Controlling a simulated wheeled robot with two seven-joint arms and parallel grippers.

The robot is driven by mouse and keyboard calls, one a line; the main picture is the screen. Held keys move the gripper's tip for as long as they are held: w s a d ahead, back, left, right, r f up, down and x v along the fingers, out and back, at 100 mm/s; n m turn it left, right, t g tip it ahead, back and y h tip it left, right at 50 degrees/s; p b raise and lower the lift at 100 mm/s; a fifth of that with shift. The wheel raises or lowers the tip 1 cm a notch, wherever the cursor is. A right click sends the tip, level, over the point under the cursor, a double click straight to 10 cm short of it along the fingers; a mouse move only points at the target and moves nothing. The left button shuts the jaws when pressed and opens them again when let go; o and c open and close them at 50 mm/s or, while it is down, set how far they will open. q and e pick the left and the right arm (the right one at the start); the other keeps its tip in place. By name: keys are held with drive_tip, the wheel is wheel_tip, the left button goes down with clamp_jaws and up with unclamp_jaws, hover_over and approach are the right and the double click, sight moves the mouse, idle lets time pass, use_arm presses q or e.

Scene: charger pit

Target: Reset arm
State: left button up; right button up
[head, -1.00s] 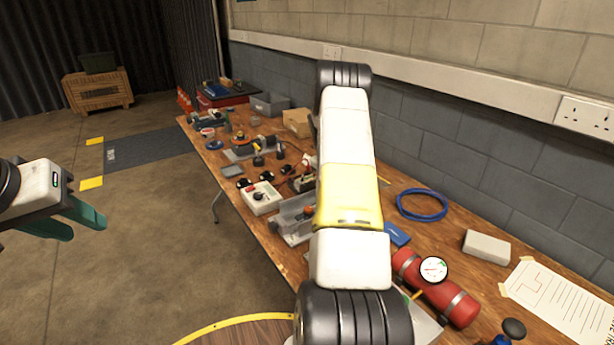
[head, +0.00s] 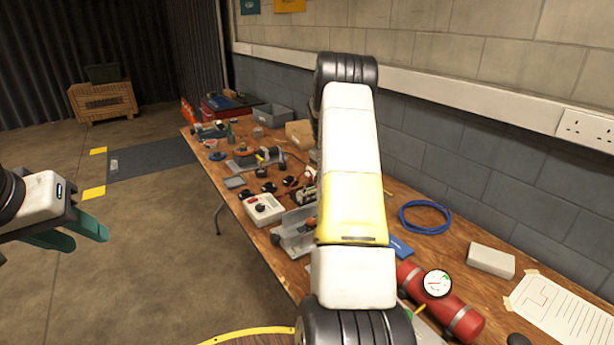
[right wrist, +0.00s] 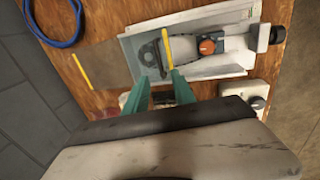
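My left gripper (head: 85,238) is at the left edge of the head view, over bare floor. Its two teal fingers are apart with nothing between them. My right arm stands across the middle of the head view and hides its own gripper there. In the right wrist view my right gripper (right wrist: 160,74) has its teal fingers apart and looks empty. Beyond its tips is a grey tray (right wrist: 130,50) with a grey device, an orange-topped knob (right wrist: 208,46) and a yellow strip (right wrist: 168,48). I cannot tell how far the fingertips are from them.
The long wooden workbench (head: 465,235) runs along the wall. It carries a red cylinder with a gauge (head: 437,283), a blue cable coil (head: 425,217), a grey block (head: 490,261), a white control box (head: 263,209) and several tools.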

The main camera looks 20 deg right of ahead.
drive_tip(key=s+a+r+t+y, duration=0.1)
drive_tip(key=s+a+r+t, duration=0.1)
drive_tip(key=s+a+r, duration=0.55)
drive_tip(key=s+a+r+t+y, duration=0.1)
drive_tip(key=s+a+r, duration=0.2)
drive_tip(key=a+r, duration=0.85)
drive_tip(key=s+a+r+t, duration=0.1)
drive_tip(key=s+a, duration=0.3)
drive_tip(key=s, duration=0.4)
drive_tip(key=s+a+r+t+y, duration=0.1)
drive_tip(key=s+a, duration=0.3)
drive_tip(key=s, duration=0.3)
drive_tip(key=s+a+r+m+y, duration=0.1)
drive_tip(key=s+a, duration=0.3)
drive_tip(key=s, duration=0.4)
drive_tip(key=shift+s+a+r+t, duration=0.25)
drive_tip(key=shift+s+r+t, duration=0.05)
drive_tip(key=shift+t, duration=0.1)
